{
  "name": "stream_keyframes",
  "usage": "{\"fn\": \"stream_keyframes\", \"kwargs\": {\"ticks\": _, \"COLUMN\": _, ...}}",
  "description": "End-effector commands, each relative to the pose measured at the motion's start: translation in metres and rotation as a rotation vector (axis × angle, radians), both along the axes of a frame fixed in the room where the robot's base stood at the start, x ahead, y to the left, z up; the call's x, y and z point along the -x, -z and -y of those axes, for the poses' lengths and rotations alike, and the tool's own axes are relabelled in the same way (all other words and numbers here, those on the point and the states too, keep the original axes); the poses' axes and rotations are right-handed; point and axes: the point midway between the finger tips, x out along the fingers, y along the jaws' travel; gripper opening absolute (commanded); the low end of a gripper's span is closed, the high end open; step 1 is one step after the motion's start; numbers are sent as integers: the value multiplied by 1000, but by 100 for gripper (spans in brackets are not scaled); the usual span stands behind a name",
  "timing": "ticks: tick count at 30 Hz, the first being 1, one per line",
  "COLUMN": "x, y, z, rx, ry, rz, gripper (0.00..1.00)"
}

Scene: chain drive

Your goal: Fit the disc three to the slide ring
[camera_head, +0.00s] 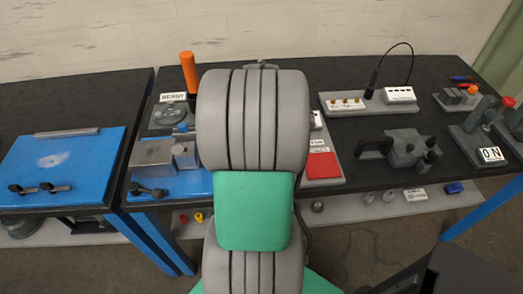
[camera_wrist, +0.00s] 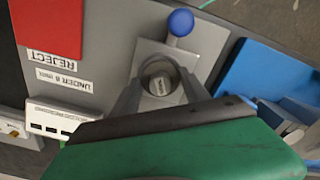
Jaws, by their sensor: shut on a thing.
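In the wrist view, my gripper (camera_wrist: 161,88) has its two grey fingers closed in on either side of a round piece, which I take to be disc three (camera_wrist: 158,84). It has a small pale mark on its face. A dark round rim (camera_wrist: 160,66) surrounds it, apparently the slide ring, on a grey slide plate (camera_wrist: 152,50) with a blue knob (camera_wrist: 181,22). I cannot tell whether the disc is inside the ring or above it. In the head view, my own arm hides the gripper, disc and ring.
A red panel (camera_head: 322,165) lies right of my arm. A blue plate with grey blocks (camera_head: 152,157) stands left. An orange-handled tool (camera_head: 189,72) rises behind it. A grey clamp-like fixture (camera_head: 404,148) and a white box (camera_head: 400,95) are further right.

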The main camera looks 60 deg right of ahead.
Motion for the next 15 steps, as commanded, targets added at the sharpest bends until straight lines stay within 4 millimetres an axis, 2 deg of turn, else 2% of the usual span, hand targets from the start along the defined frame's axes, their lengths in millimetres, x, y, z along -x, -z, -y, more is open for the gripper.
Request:
{"fn": "stream_keyframes", "kwargs": {"ticks": 9, "x": 0, "y": 9, "z": 0, "rx": 0, "ry": 0, "rz": 1, "gripper": 1}}
{"fn": "stream_keyframes", "kwargs": {"ticks": 15, "x": 0, "y": 2, "z": 0, "rx": 1, "ry": 0, "rz": 1, "gripper": 1}}
